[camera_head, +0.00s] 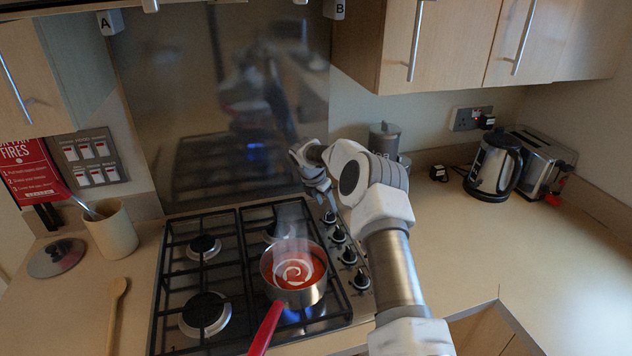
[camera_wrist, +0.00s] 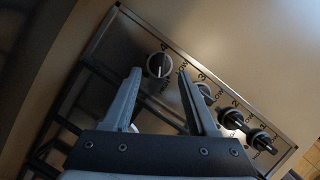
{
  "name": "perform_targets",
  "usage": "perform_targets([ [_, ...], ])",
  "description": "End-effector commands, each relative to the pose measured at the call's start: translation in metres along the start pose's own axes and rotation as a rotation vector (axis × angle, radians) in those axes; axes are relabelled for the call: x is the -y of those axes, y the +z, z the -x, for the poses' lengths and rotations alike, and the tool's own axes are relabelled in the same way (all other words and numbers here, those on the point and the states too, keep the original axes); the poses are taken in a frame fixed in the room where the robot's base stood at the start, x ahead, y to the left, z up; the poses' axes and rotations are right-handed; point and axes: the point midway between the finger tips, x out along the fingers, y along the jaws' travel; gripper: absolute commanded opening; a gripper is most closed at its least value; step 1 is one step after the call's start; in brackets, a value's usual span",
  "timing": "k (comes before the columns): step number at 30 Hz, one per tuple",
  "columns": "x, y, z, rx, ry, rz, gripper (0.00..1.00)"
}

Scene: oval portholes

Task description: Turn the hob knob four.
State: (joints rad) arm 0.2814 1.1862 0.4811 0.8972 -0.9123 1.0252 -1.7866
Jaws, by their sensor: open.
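The hob knob four (camera_wrist: 158,65) is a round black knob with a pale pointer line, beside a printed 4 at the end of the row in the wrist view. My gripper (camera_wrist: 159,74) is open and empty. Its two fingertips lie to either side of the knob in that picture; I cannot tell how much gap remains in depth. In the head view my gripper (camera_head: 318,188) is above the far end of the knob row, near the farthest knob (camera_head: 329,217). Knob three (camera_wrist: 206,92) shows just right of my right finger.
A steaming pan (camera_head: 294,277) of red soup with a red handle stands on the hob's (camera_head: 240,250) front right burner. Knobs two (camera_wrist: 233,119) and one (camera_wrist: 260,140) continue the row. A kettle (camera_head: 495,165) and toaster (camera_head: 545,162) stand right; the right counter is mostly clear.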

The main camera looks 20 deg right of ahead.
Motion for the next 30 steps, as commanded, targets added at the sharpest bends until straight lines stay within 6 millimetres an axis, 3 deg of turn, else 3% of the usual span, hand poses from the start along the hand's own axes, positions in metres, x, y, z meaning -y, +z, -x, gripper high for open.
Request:
perform_targets([
  [15,-0.001,0.0,0.112,0.002,0.003,0.001,0.59],
  [21,0.0,-0.001,0.132,0.0,0.001,0.001,0.59],
  [30,0.0,-0.001,0.136,-0.001,0.0,0.001,0.59],
])
